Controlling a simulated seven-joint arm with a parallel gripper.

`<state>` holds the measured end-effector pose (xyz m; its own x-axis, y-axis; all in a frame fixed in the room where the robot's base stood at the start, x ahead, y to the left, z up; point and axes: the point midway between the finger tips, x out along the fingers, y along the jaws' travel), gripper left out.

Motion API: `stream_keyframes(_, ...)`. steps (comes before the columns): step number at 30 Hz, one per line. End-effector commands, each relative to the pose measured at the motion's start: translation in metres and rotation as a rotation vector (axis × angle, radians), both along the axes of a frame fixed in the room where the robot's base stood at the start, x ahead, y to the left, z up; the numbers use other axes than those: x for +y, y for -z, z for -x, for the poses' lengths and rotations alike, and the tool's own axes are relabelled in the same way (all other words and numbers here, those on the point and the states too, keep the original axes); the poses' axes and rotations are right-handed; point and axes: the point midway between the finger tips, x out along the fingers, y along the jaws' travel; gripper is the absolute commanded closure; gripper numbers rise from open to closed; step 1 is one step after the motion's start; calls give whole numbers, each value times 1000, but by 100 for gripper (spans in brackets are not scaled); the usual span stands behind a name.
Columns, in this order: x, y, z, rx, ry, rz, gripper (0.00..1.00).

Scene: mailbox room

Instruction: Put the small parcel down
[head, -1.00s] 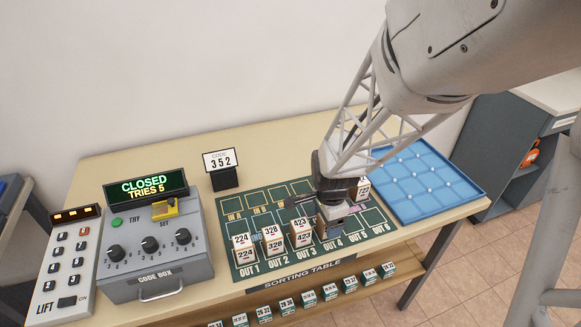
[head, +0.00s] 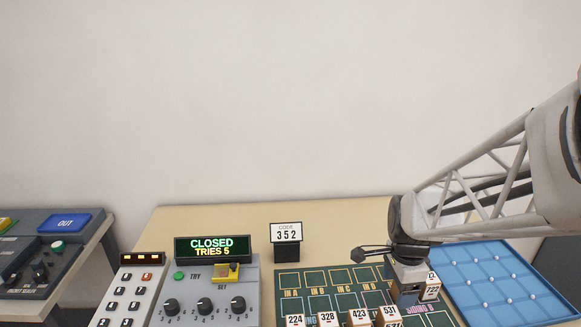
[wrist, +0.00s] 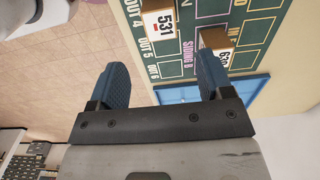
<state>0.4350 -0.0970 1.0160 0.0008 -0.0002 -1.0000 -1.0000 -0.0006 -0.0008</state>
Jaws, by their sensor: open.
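My gripper (head: 405,292) is over the right part of the green sorting mat (head: 288,281). In the wrist view its two fingers (wrist: 160,70) are spread apart with nothing between them. A small parcel marked 531 (head: 388,313) stands at the right end of a row of parcels. In the wrist view this parcel (wrist: 158,22) is on the mat beyond the left fingertip, near the OUT 4 and OUT 5 labels. Another small parcel (head: 431,288) stands right of my gripper. In the wrist view a parcel near SIDING B is partly hidden by the right finger.
Parcels 224 (head: 295,321), 328 (head: 327,319) and 423 (head: 359,317) stand left of 531. A blue tray (head: 500,275) lies at the right.

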Motion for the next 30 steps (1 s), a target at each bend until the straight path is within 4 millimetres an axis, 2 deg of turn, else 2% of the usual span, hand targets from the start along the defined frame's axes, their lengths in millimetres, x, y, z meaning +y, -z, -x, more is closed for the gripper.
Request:
stream_keyframes(20,2,-3,2,-4,-27,1,27)
stream_keyframes(26,15,-21,11,-29,-187,10,27)
stream_keyframes(30,30,-42,25,-58,-395,25,27)
